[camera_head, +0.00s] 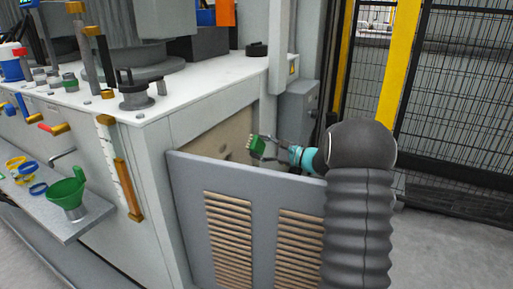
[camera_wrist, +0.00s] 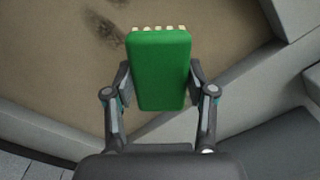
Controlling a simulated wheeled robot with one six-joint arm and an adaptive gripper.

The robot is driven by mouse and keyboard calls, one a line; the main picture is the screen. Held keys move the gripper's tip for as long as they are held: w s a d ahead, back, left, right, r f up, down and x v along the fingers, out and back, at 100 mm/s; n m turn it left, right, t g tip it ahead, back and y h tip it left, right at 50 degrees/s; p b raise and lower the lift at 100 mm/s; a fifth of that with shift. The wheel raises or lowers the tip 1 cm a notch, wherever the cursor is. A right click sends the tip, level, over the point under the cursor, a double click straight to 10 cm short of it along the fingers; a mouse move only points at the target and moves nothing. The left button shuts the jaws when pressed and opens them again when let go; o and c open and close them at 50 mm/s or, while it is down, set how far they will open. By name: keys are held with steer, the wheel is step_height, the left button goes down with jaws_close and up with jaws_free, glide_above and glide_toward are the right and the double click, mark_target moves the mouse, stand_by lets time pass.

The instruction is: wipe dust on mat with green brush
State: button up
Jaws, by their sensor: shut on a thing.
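My gripper (camera_wrist: 160,95) is shut on the green brush (camera_wrist: 160,72), a green block with a row of pale bristles at its far end. In the head view the brush (camera_head: 257,147) is held above the grey slatted panel's top edge, in front of the tan mat (camera_head: 205,148). I cannot tell whether the bristles touch the mat. My gripper (camera_head: 272,149) reaches in from the right in the head view.
The grey slatted panel (camera_head: 190,185) stands in front of the mat's recess. A white machine top (camera_head: 190,98) with fittings lies above left. A side shelf (camera_head: 95,218) holds a green funnel (camera_head: 68,197) and several rings. A mesh fence (camera_head: 455,130) stands at right.

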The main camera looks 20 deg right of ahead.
steer(key=shift+b+v, duration=0.4)
steer(key=shift+v, duration=1.1)
